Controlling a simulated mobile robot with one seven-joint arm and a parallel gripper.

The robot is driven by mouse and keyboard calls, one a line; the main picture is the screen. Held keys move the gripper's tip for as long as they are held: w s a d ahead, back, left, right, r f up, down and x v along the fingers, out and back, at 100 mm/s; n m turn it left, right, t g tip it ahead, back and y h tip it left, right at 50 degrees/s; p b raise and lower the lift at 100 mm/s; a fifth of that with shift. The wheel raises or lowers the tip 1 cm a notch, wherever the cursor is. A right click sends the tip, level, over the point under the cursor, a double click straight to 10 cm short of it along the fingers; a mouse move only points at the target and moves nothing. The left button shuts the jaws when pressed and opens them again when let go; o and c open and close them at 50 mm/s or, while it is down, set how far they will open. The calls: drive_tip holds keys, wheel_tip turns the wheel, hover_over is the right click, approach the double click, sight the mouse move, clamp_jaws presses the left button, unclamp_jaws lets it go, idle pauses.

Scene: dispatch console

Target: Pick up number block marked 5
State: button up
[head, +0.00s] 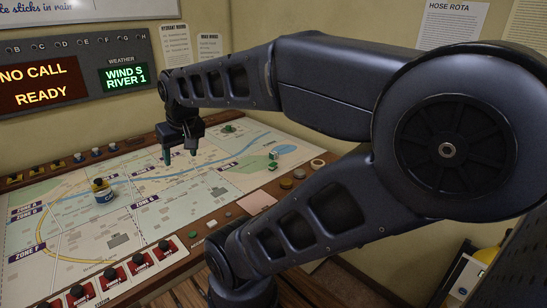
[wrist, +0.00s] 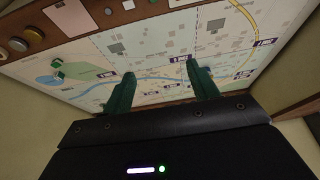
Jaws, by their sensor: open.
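My gripper (head: 179,156) is open and empty above the far part of the map board (head: 65,215). Its two dark green fingers point down, apart, and they also show in the wrist view (wrist: 162,84) with only the map between them. I cannot make out a block marked 5 in either view. Small green-and-white pieces (head: 273,160) stand on the map to the right of my gripper; no number on them is legible. Green pieces also show at the left of the wrist view (wrist: 57,69).
Red labelled keys (head: 109,276) line the front edge. Round buttons (head: 286,183) sit on the right wooden rim. A display panel (head: 75,73) stands behind the board. Map space below my gripper looks clear.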

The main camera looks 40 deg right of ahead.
drive_tip(key=w+d+n+g+h, duration=0.1)
drive_tip(key=w+d+n+h, duration=0.25)
drive_tip(key=w+d, duration=0.85)
drive_tip(key=n+g+h, duration=0.3)
drive_tip(key=n+h, duration=0.3)
drive_tip(key=n, duration=0.9)
hover_over(274, 153)
drive_tip(key=a, duration=0.7)
wheel_tip(274, 153, down, 26)
drive_tip(key=r, duration=0.1)
drive_tip(key=shift+y, duration=0.25)
drive_tip(key=shift+a+f+x, duration=0.1)
drive_tip(key=shift+x, duration=2.7)
drive_tip(key=shift+a+f+x, duration=0.15)
drive_tip(key=shift+x, duration=2.6)
drive_tip(key=shift+c, duration=0.5)
drive_tip(key=c, duration=1)
